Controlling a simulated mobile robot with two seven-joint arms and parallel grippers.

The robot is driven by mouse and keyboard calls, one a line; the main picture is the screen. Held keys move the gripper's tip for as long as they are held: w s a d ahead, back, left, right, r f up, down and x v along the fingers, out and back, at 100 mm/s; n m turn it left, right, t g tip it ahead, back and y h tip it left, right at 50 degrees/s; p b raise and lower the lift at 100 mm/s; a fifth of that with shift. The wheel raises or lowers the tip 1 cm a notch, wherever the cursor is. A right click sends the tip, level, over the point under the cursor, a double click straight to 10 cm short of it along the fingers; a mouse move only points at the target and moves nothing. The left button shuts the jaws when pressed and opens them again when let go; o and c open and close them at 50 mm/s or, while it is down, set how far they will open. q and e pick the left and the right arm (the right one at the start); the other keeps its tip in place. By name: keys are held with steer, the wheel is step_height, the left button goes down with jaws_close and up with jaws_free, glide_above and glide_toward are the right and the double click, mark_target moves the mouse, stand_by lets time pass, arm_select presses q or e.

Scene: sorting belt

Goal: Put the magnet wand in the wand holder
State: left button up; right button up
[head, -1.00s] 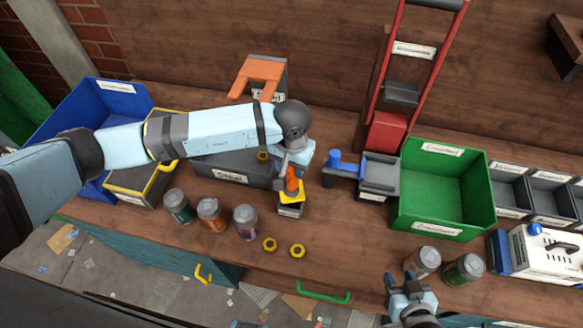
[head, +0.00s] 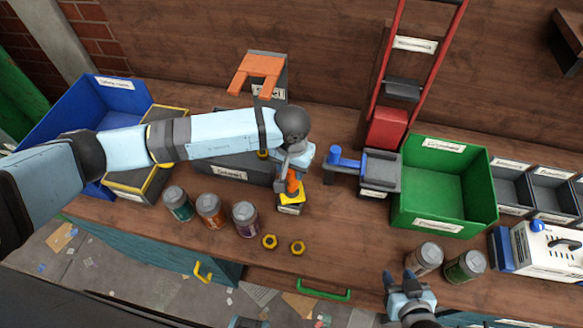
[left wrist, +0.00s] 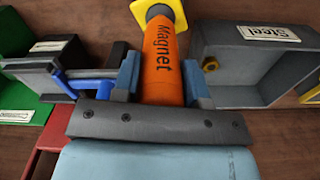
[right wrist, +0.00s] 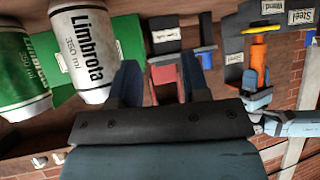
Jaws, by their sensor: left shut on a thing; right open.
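The magnet wand has an orange handle marked "Magnet" (left wrist: 163,65) with a grey and yellow end. My left gripper (left wrist: 162,85) is shut on this handle. In the head view the wand (head: 292,183) is in front of the steel bin, its yellow part low by the bench top; I cannot tell if it touches.
The grey steel bin (head: 205,171) is behind the wand, and a blue bin (head: 60,120) is left. A blue-handled device (head: 345,162) and green bin (head: 408,190) stand right.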

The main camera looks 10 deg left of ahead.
arm_select(q)
steer(key=o, duration=1.2)
steer(key=shift+s+f, duration=0.2)
steer(key=shift+f, duration=0.3)
arm_select(e)
steer(key=shift+w, duration=0.1)
arm_select(q)
steer(key=shift+r+p, duration=0.5)
steer(key=shift+p, duration=0.15)
steer(key=shift+r+p, duration=0.4)
steer(key=shift+p, duration=0.2)
steer(key=r+b, duration=0.4)
steer(key=r, duration=0.7)
steer(key=shift+w, duration=0.2)
arm_select(e)
steer(key=shift+a+f, duration=0.2)
steer(key=shift+f, duration=0.6)
arm_select(q)
steer(key=shift+r, duration=0.4)
arm_select(e)
steer(key=shift+w+r, duration=0.1)
steer(key=shift+r, duration=0.1)
steer(key=shift+d+f, duration=0.15)
steer(key=shift+d, duration=0.05)
